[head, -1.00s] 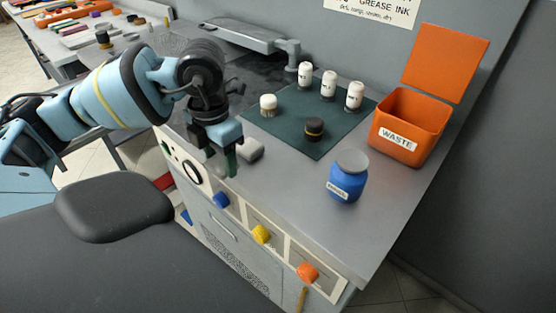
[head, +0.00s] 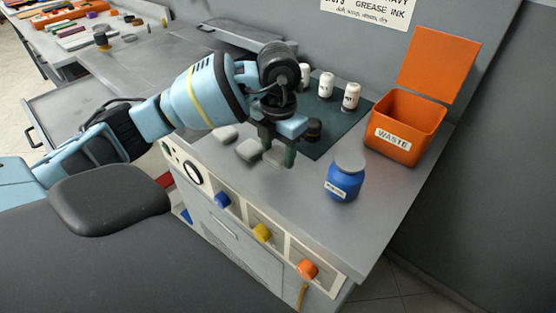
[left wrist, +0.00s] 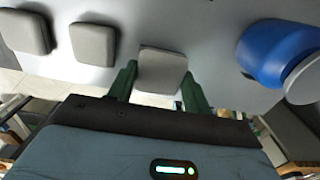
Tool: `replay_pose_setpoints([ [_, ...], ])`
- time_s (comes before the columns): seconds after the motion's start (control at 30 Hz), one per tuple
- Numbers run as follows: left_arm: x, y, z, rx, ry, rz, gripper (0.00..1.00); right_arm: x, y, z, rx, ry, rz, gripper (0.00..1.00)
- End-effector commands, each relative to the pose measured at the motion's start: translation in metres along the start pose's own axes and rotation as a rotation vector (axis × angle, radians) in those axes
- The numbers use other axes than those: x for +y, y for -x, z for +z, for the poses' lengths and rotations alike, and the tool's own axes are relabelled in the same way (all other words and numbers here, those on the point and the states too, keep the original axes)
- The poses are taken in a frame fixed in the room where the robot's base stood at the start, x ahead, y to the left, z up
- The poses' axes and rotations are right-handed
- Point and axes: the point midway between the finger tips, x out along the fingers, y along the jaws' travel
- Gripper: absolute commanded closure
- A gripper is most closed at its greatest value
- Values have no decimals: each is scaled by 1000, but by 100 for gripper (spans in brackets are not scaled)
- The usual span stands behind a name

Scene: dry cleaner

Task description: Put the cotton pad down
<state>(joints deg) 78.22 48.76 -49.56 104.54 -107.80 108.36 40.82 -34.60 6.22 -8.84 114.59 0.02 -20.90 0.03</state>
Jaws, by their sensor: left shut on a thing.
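My left gripper (head: 278,156) is shut on a light grey cotton pad (left wrist: 162,70), low over the front part of the counter. In the left wrist view the pad sits between the two green fingers. In the head view it is largely hidden by the fingers; I cannot tell whether it touches the counter. Two other grey pads lie on the counter to the left of the gripper, one nearer (head: 249,150) and one farther (head: 224,133). My right gripper is not in view.
A blue jar (head: 344,180) with a grey lid stands to the right. An orange waste bin (head: 405,140) with its lid up is behind it. A dark green mat (head: 335,125) holds white bottles and a dark-capped pot (head: 314,131). The counter's right front is bare.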

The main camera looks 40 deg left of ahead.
Motion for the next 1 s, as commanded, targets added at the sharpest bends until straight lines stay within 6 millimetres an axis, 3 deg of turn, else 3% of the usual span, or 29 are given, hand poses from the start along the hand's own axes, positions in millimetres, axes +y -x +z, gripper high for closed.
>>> replay_pose_setpoints([
  [0.23, 0, -33, 0, 1, 0, -1, 75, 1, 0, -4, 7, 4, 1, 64],
  [0.67, 0, -39, 0, 0, -1, 0, 75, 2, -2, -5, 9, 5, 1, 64],
  [0.7, 0, -38, 0, -1, -1, 0, 45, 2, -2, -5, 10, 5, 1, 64],
  [0.83, 0, -38, 0, -1, -1, 0, 29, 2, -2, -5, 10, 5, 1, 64],
  [1.0, 0, -38, 0, -1, -1, 0, 29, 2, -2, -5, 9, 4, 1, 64],
])
